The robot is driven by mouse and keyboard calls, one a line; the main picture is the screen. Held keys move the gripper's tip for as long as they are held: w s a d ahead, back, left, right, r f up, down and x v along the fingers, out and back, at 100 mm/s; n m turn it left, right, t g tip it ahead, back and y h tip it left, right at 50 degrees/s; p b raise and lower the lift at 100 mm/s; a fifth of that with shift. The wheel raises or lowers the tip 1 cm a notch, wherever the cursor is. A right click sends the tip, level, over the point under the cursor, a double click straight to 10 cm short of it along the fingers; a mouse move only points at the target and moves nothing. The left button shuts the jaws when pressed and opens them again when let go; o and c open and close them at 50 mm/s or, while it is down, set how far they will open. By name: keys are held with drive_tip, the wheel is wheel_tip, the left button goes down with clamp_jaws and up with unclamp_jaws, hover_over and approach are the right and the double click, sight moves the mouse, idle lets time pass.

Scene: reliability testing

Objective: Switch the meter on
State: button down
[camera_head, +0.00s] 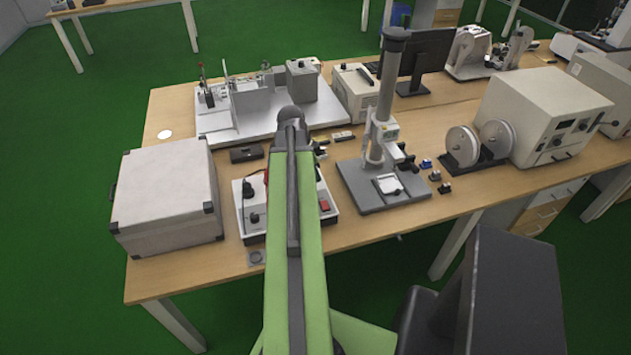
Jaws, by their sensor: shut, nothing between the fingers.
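A low white instrument box (246,190), which looks like the meter, sits on the wooden table near its front edge, right of the grey case. A red switch (324,205) shows on its right part, and a black knob (254,218) and a dark cable show on its left part. My green arm reaches forward over the box and hides its middle. Whether the switch is on or off is too small to tell. My gripper does not show; the arm hides the area below its far end.
A grey case (165,195) stands close on the left. A stand with a tall column (385,100) is close on the right. A grey plate with fixtures (220,137) lies behind. Reels (462,145) and a cream instrument (540,115) stand farther right. The table's front strip is mostly clear.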

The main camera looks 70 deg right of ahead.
sight(324, 202)
drive_tip(key=b+x, duration=0.6)
drive_tip(key=x, duration=0.1)
drive_tip(key=b+x, duration=0.4)
drive_tip(key=shift+w+a+f, duration=0.3)
drive_tip(key=shift+w+a, duration=0.05)
drive_tip(key=shift+f+b, duration=0.35)
